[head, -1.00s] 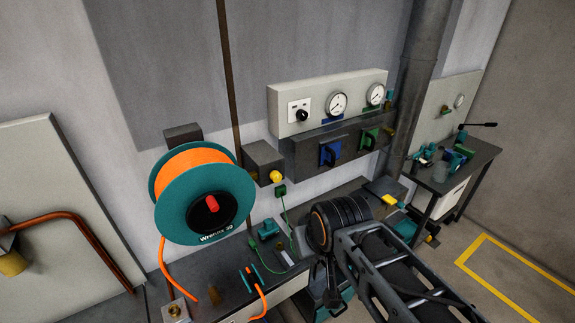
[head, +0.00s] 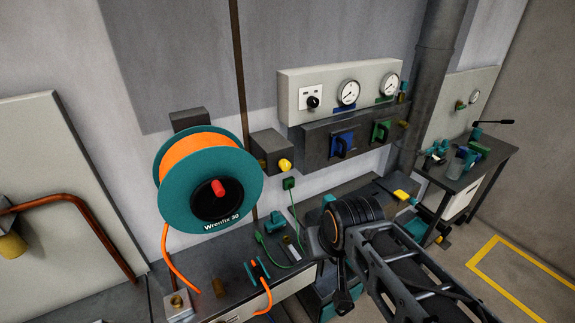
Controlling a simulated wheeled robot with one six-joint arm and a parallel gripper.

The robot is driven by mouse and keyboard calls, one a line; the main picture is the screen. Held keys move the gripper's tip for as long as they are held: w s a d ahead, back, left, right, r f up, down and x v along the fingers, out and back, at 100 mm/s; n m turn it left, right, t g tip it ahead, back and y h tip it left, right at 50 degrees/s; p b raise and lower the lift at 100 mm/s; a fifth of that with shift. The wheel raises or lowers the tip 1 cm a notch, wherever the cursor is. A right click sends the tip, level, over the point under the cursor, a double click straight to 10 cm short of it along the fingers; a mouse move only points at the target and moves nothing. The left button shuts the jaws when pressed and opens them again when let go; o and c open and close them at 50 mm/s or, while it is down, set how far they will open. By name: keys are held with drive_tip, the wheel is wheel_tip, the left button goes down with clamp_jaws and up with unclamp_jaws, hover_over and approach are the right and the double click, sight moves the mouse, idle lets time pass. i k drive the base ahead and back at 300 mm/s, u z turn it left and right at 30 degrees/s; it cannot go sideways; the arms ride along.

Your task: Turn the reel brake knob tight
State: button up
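The hose reel (head: 172,211) is a teal drum wound with orange hose, mounted on the wall at left centre in the head view. A red knob (head: 219,188) stands out from its black hub, which I take to be the brake knob. How tight it is cannot be seen. My arm comes in from the lower right, with a thick black joint near the picture's middle. It is apart from the reel in the picture. My gripper's fingertips cannot be made out.
A grey box with a yellow knob (head: 285,165) is right of the reel. A gauge panel (head: 325,83) with blue and green handles is beyond it. A workbench (head: 213,312) with hose and small parts runs below. A pipe (head: 430,90) and side table (head: 487,163) stand right.

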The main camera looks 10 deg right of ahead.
sight(285, 165)
drive_tip(key=z, duration=1.85)
drive_tip(key=k, duration=2.3)
drive_tip(key=u, duration=0.8)
drive_tip(key=i, duration=0.5)
drive_tip(key=u, duration=0.1)
